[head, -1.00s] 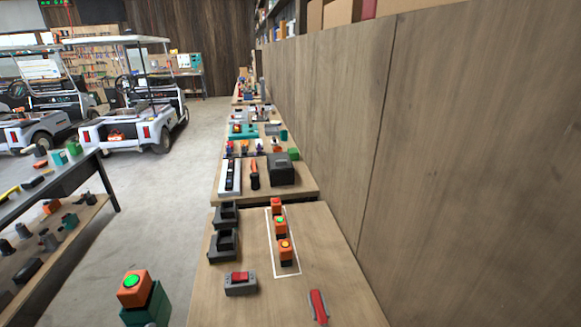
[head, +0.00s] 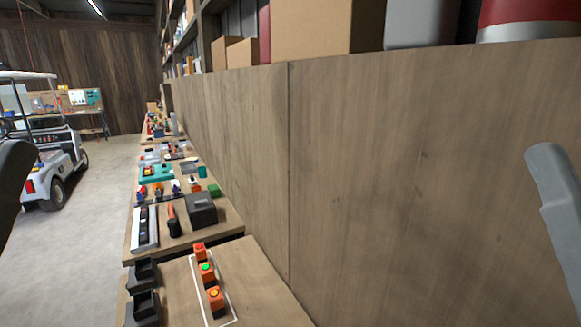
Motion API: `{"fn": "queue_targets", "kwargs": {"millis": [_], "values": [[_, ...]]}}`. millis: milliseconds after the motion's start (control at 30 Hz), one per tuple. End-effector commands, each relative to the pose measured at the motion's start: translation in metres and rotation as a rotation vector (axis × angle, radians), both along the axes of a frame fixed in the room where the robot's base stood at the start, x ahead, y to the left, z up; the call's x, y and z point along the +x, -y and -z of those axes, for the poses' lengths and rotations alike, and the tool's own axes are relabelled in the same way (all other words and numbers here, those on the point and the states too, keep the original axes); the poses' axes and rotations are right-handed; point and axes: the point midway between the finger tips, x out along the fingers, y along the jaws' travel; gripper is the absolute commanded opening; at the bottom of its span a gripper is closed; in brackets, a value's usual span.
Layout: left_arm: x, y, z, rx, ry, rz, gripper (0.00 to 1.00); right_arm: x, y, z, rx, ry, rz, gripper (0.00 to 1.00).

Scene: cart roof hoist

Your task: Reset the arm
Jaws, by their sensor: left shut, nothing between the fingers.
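My left gripper (head: 14,180) is a dark, blurred shape cut off by the left edge of the head view. It is shut and empty, and touches nothing that I can see. A grey part of my own body reaches in at the right edge, in front of the wooden wall. My right gripper's fingers do not show. Several orange blocks (head: 207,270) with round buttons stand in a row inside a white outline on the nearest bench (head: 262,285), clear of both arms.
A wooden wall (head: 350,180) fills the right side, with boxes (head: 325,25) above it. Black holders (head: 144,290) stand at the near bench's left edge. More benches run back along the wall. A white cart (head: 58,165) stands at left; the floor (head: 85,250) between is clear.

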Motion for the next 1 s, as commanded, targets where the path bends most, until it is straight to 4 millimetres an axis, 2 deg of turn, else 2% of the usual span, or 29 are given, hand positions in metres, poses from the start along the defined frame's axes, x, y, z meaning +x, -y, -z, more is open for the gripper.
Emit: {"fn": "queue_targets", "kwargs": {"millis": [33, 167, 267, 400, 500, 600, 667, 967, 1000], "values": [[0.0, 0.0, -0.036, 0.0, 0.0, 0.0, 0.0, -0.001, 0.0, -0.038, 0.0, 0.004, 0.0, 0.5], [0.001, 0.0, -0.084, 0.001, 0.0, 0.001, 0.0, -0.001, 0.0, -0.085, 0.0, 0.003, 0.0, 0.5], [0.001, 0.0, -0.129, 0.001, 0.0, 0.001, 0.0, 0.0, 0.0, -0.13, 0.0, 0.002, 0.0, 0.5], [0.001, 0.0, -0.199, 0.002, -0.001, 0.001, 0.0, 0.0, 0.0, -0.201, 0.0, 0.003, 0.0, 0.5], [0.001, 0.0, -0.238, 0.002, -0.001, 0.001, 0.0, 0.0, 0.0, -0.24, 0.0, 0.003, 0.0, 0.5], [0.001, 0.0, -0.262, 0.002, -0.001, 0.001, 0.0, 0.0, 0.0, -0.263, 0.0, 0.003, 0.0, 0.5], [0.001, 0.0, -0.268, 0.002, -0.001, 0.001, 0.0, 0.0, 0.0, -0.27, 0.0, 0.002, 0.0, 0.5], [0.001, 0.0, -0.267, 0.002, -0.001, 0.001, 0.0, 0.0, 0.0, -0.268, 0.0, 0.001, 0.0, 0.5], [0.001, 0.0, -0.267, 0.002, -0.001, 0.001, 0.0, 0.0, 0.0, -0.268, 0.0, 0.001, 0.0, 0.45]]}}
